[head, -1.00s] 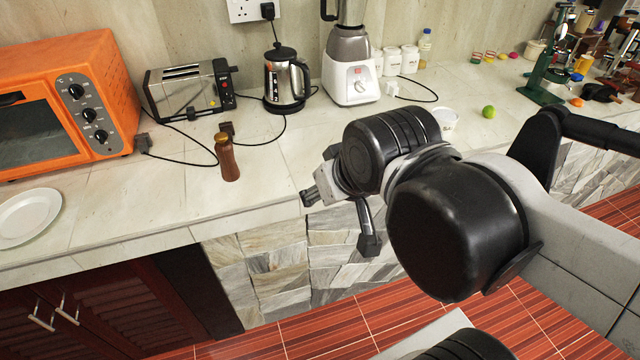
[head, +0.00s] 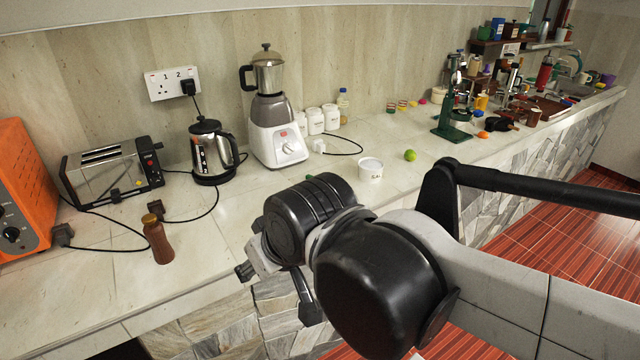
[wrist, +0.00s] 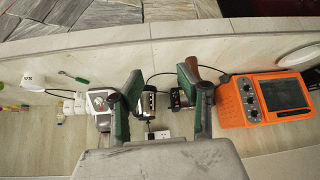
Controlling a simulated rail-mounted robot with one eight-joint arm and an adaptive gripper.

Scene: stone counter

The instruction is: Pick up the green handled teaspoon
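The green handled teaspoon (wrist: 74,77) lies on the counter at the left of the wrist view, between a white tub and the blender. In the head view only a small green bit (head: 309,177) shows past my arm, and the rest is hidden. My gripper (wrist: 160,78) is open and empty in the wrist view, its two fingers well apart above the counter. The spoon is to the left of both fingers, clear of them. In the head view my gripper is mostly hidden behind the black wrist joint.
A white tub (head: 370,169) and a green lime (head: 410,155) stand near the spoon. The blender (head: 276,125), kettle (head: 212,152), toaster (head: 108,174) and orange oven (head: 22,190) line the back. A brown pepper mill (head: 157,239) stands on the front counter.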

